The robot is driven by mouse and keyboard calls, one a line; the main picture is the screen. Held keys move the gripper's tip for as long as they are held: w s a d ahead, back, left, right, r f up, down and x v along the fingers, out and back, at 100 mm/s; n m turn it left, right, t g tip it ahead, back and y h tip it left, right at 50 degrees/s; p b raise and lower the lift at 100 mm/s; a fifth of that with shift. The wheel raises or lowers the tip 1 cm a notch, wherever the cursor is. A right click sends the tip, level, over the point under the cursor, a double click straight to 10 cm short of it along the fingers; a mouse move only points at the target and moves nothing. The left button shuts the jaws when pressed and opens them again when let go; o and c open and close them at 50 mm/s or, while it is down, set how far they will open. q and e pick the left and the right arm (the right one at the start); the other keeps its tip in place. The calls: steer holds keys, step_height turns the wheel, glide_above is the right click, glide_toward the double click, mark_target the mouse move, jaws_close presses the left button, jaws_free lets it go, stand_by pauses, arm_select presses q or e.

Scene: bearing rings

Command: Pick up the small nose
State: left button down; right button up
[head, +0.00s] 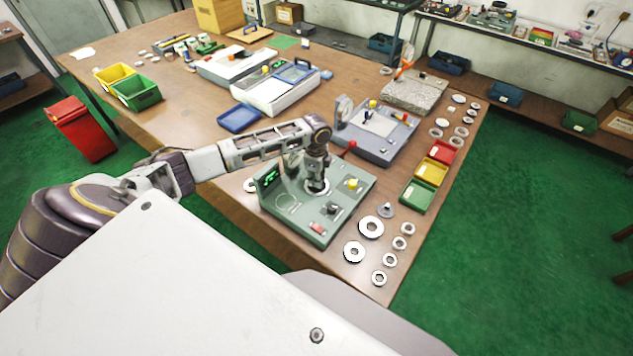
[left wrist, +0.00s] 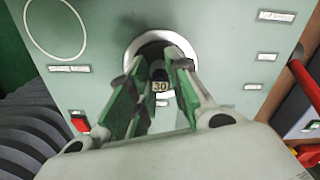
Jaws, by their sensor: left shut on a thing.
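My left gripper (head: 316,184) points down over the grey-green device (head: 290,225) near the table's front edge. In the left wrist view, the gripper's green-padded fingers (left wrist: 158,76) are closed around a small dark piece with a "30" label (left wrist: 160,87). That piece is at a pale round ring (left wrist: 150,42) on the device's top. I cannot tell whether it still touches the device, or whether it is the small nose. The fingers hide most of it. My right gripper is not in view.
Several bearing rings (head: 371,227) lie right of the device. Red (head: 443,151), yellow (head: 430,171) and green (head: 415,196) trays stand right of it. A grey-blue device (head: 375,135) with a red-tipped lever (head: 351,144) stands behind. A blue tray (head: 239,119) lies back left.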

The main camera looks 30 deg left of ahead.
arm_select(q)
step_height(320, 180, up, 10)
steer(key=shift+b, duration=0.7)
steer(key=shift+w+r, duration=0.1)
steer(key=shift+r, duration=0.05)
stand_by(0.4)
